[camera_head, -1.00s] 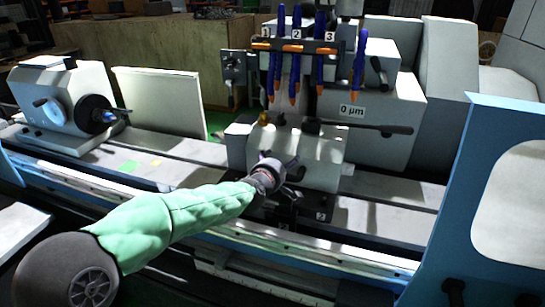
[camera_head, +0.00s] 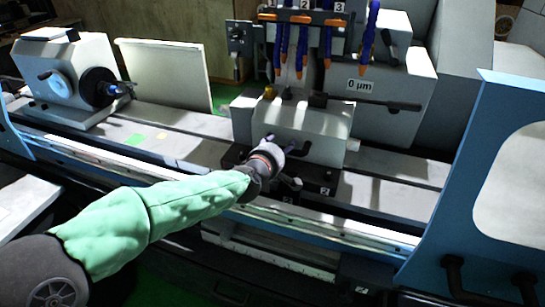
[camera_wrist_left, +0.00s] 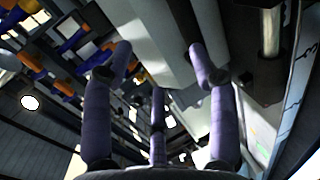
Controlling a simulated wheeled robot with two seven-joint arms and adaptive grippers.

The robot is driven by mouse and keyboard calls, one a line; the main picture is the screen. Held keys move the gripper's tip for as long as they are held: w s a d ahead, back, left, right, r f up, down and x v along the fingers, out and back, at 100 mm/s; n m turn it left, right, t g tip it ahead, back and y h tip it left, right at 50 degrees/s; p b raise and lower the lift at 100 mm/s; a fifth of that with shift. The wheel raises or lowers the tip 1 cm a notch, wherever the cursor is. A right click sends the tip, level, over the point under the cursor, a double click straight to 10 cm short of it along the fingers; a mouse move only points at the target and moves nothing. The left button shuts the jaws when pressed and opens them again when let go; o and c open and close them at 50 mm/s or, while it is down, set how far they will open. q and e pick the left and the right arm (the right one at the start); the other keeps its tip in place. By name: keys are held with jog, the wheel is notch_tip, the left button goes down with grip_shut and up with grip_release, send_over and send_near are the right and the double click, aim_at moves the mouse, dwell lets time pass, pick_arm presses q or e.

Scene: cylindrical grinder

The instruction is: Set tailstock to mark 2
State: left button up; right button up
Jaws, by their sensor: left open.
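The tailstock (camera_head: 312,125) appears to be the pale grey block at the middle of the machine bed. It sits on a dark base with two small number plates (camera_head: 325,191); one seems to read 2, the other is too small to read surely. My left gripper (camera_head: 287,158) is at the front face of the tailstock, fingers spread and empty. I cannot tell whether they touch it. In the left wrist view its purple fingers (camera_wrist_left: 158,62) stand apart, with grey machine surfaces beyond. A short lever end (camera_head: 293,183) shows just below the gripper. My right gripper is not in view.
Blue hoses with orange tips (camera_head: 303,45) hang above the tailstock. A black lever (camera_head: 372,103) sticks out to the right, under a "0 µm" label (camera_head: 360,85). The workhead (camera_head: 72,78) stands at the left. A blue guard (camera_head: 470,190) rises at the right.

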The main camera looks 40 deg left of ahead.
pick_arm(q)
jog(key=p+v, duration=0.1)
jog(key=v, duration=0.5)
jog(key=shift+s+d+f+p, duration=0.2)
jog(key=shift+f+p, duration=0.05)
jog(key=shift+p, duration=0.15)
dwell(0.6)
